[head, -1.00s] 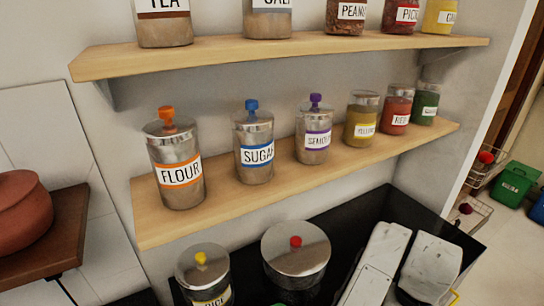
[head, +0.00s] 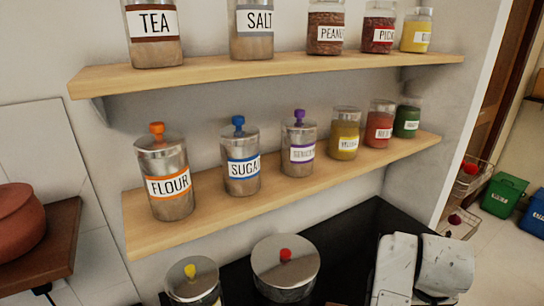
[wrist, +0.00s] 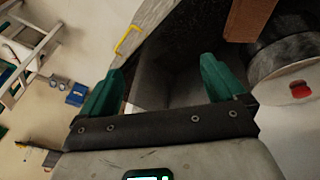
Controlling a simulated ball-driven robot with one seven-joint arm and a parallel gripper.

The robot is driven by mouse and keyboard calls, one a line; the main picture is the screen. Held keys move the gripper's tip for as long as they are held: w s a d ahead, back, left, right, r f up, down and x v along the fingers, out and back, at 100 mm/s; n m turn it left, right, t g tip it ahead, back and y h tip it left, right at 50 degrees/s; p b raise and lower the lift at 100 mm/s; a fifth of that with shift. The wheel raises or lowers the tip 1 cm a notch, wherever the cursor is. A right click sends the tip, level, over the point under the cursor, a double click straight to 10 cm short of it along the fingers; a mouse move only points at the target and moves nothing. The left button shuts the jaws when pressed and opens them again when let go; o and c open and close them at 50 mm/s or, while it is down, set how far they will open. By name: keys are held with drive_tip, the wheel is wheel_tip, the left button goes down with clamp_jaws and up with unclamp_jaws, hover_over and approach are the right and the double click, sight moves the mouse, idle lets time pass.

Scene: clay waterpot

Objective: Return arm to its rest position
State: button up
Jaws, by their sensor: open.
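My gripper (wrist: 160,82) shows in the wrist view with its two green fingers spread wide apart and nothing between them. Behind the gap are a dark surface and a grey edge. In the head view white links of my arm are at the lower right, in front of the dark counter. The gripper itself cannot be made out there. The reddish-brown clay pot (head: 18,224) sits on a small wooden shelf (head: 50,252) at the left edge of the head view, cut off by the frame and apart from my arm.
A lower shelf (head: 135,240) holds several labelled jars, and an upper shelf (head: 100,84) holds more. A metal pot with a red knob (head: 285,266) and a yellow-knobbed canister (head: 192,283) stand below, left of my arm. Green (head: 505,195) and blue bins stand on the floor at right.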

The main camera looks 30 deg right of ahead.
drive_tip(key=s+a+f+n+y, duration=0.1)
drive_tip(key=s+a+f+n, duration=0.2)
drive_tip(key=a+f, duration=0.4)
drive_tip(key=s+a+f+n+y, duration=0.2)
drive_tip(key=s+a+f, duration=0.4)
drive_tip(key=a, duration=0.4)
drive_tip(key=shift+s+f+n, duration=0.3)
drive_tip(key=shift+f+n, duration=0.05)
drive_tip(key=shift+n, duration=0.45)
